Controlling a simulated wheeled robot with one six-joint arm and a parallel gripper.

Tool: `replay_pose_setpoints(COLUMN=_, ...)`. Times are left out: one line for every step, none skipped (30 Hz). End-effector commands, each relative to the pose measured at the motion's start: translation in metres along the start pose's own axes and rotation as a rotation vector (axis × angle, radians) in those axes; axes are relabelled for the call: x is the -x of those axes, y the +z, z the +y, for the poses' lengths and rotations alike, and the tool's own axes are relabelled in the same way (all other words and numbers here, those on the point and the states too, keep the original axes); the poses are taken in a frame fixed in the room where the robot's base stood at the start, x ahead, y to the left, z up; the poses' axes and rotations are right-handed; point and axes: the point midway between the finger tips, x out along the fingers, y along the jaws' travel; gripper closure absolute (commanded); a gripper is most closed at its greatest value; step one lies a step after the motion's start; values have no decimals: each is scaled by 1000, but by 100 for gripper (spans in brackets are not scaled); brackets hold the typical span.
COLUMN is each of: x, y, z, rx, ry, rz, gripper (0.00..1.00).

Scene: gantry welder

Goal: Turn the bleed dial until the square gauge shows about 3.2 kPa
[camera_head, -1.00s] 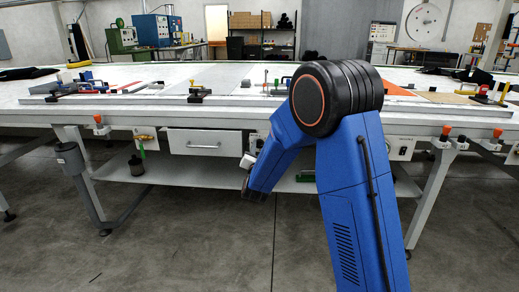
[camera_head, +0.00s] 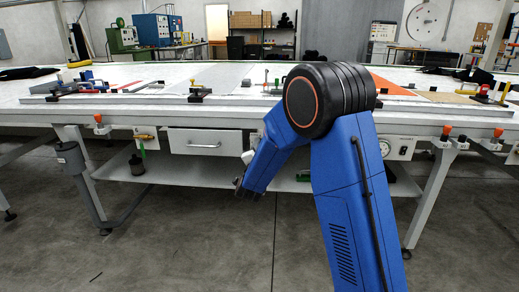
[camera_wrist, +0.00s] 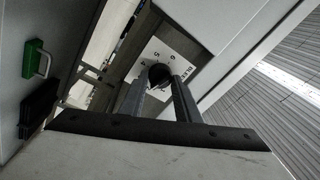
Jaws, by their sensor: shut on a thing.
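In the wrist view, my gripper (camera_wrist: 158,84) is shut on a dark round knob, the bleed dial (camera_wrist: 160,72), with one finger on each side of it. A white plate (camera_wrist: 152,52) with black numbers lies behind the dial, and dark lettering on its right side is partly readable. The fingers and dial hide part of the plate, and I cannot read the dial's setting. In the head view, my arm hides the dial. I cannot make out a square gauge or a reading in either view.
A long white work table (camera_head: 230,113) runs across the head view, with a drawer (camera_head: 205,142) and a lower shelf (camera_head: 215,176) under it. A small panel with a round face (camera_head: 403,150) is right of my arm. A green handle (camera_wrist: 35,60) shows left in the wrist view. The front floor is clear.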

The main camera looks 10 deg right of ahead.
Motion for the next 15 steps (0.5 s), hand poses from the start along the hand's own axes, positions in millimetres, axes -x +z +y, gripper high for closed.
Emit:
replay_pose_setpoints(x=0, y=0, z=1, rx=-4, ry=2, rz=0, gripper=93)
replay_pose_setpoints(x=0, y=0, z=1, rx=-6, ry=2, rz=0, gripper=93)
replay_pose_setpoints(x=0, y=0, z=1, rx=-8, ry=3, rz=1, gripper=93)
replay_pose_setpoints(x=0, y=0, z=1, rx=-9, ry=3, rz=1, gripper=93)
replay_pose_setpoints(x=0, y=0, z=1, rx=-10, ry=3, rz=1, gripper=93)
replay_pose_setpoints(x=0, y=0, z=1, rx=-10, ry=3, rz=1, gripper=93)
replay_pose_setpoints(x=0, y=0, z=1, rx=-10, ry=3, rz=1, gripper=93)
replay_pose_setpoints(x=0, y=0, z=1, rx=-10, ry=3, rz=1, gripper=93)
replay_pose_setpoints(x=0, y=0, z=1, rx=-10, ry=3, rz=1, gripper=93)
replay_pose_setpoints(x=0, y=0, z=1, rx=-9, ry=3, rz=1, gripper=93)
replay_pose_setpoints(x=0, y=0, z=1, rx=-9, ry=3, rz=1, gripper=93)
replay_pose_setpoints(x=0, y=0, z=1, rx=-9, ry=3, rz=1, gripper=93)
replay_pose_setpoints(x=0, y=0, z=1, rx=-9, ry=3, rz=1, gripper=93)
replay_pose_setpoints(x=0, y=0, z=1, rx=-9, ry=3, rz=1, gripper=68)
replay_pose_setpoints(x=0, y=0, z=1, rx=-9, ry=3, rz=1, gripper=58)
